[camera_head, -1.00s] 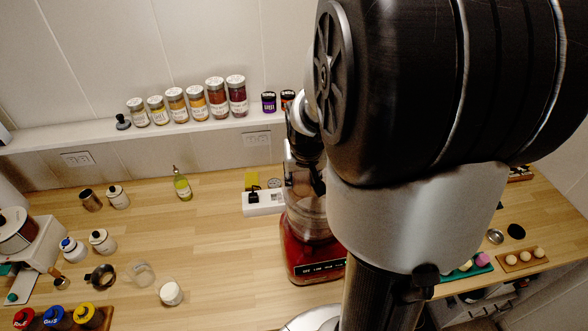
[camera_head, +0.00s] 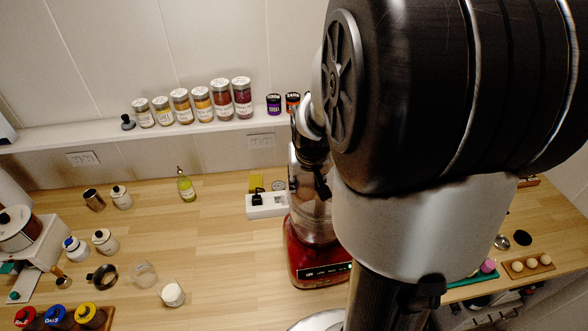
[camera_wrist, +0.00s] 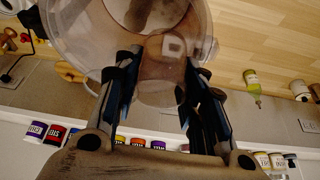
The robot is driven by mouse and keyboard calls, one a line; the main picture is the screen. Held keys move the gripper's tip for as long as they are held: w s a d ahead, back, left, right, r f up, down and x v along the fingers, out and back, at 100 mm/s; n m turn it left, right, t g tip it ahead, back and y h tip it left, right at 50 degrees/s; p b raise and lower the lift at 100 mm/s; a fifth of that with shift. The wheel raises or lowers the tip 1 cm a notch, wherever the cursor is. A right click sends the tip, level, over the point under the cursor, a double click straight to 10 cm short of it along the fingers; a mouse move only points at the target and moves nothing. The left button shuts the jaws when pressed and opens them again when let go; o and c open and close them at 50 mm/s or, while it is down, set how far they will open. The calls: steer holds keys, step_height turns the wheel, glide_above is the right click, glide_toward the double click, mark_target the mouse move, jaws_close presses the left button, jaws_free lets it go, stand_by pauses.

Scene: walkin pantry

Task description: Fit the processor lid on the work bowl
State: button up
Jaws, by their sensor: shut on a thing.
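The food processor has a red base (camera_head: 303,262) with a clear work bowl (camera_head: 311,222) upright on it, partly hidden by my arm. My gripper (camera_wrist: 158,70) is shut on the clear feed tube (camera_wrist: 163,78) of the processor lid. The lid's wide round clear part (camera_wrist: 72,28) fills the top of the wrist view. In the head view my gripper (camera_head: 312,178) is at the top of the bowl, dark and mostly hidden. I cannot tell whether the lid rests on the bowl's rim or sits just above it.
A white power strip (camera_head: 266,205) lies left of the processor, near the wall. A green-yellow bottle (camera_head: 186,188) stands farther left. Jars (camera_head: 202,104) line the shelf behind. Cups and canisters crowd the counter's left end.

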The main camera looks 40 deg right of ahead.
steer(key=shift+f+b, duration=0.65)
steer(key=shift+f, duration=0.15)
steer(key=o, duration=1.3)
steer(key=shift+r, duration=0.1)
steer(key=v, duration=0.7)
steer(key=shift+r, duration=0.25)
